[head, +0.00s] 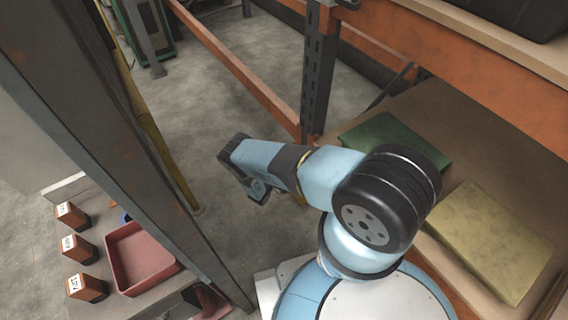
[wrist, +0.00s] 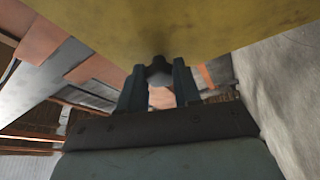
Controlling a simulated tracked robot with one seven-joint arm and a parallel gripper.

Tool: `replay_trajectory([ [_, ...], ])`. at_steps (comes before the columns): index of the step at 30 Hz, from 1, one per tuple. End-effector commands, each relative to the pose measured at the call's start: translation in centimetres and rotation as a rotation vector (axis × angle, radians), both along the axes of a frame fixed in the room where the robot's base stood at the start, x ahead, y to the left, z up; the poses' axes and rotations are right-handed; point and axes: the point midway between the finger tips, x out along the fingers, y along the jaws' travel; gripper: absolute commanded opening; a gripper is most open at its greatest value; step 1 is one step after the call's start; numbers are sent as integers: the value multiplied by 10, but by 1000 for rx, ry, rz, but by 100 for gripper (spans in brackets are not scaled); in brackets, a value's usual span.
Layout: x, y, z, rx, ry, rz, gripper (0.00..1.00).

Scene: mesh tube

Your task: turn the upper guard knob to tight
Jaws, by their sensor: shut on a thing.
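In the wrist view a dark, rounded knob (wrist: 158,71) sits under the edge of a broad yellow surface (wrist: 190,25), which fills the top of the picture. My gripper (wrist: 159,78) has one finger on each side of the knob and is shut on it. No tight mark or pointer shows on the knob, so I cannot tell its setting. In the head view my arm reaches left from the base, and its outer end is folded back. The fingers and the knob cannot be made out there.
A dark steel upright (head: 125,150) and a yellow pole (head: 150,125) stand left of my arm. A red bin (head: 140,258) and orange boxes (head: 78,248) lie at lower left.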

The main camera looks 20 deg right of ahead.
Motion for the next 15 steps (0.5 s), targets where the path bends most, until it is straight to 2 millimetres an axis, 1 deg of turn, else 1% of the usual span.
replay_trajectory([
  [1, -5, -2, -5, 4, 11, -5, 2],
  [2, -5, -2, -5, 4, 11, -5, 35],
  [3, -5, -2, -5, 3, 12, -5, 39],
  [9, -3, -1, -3, 2, 7, -3, 58],
  [15, -2, -1, -2, 1, 5, -2, 59],
])
